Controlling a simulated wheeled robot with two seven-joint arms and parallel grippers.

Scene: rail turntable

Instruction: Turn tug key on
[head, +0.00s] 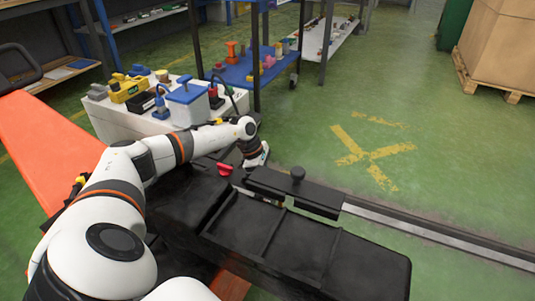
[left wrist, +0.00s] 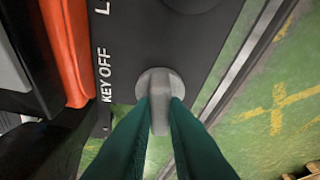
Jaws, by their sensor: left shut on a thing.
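The tug key (left wrist: 160,92) is a grey knob with a flat upright grip on a round base, set in a dark panel (left wrist: 140,50). The white words KEY OFF stand beside it on the left in the left wrist view. The green fingers of my left gripper (left wrist: 160,112) are closed on both sides of the key's grip. In the head view my left gripper (head: 257,158) reaches down at the far end of the black tug body; the key cannot be made out there. My right gripper is not in view.
A red knob (head: 225,169) stands close to my left gripper. A black tray (head: 270,225) is nearer. Beyond are a cluttered white table (head: 112,125) and blue shelf (head: 235,73).

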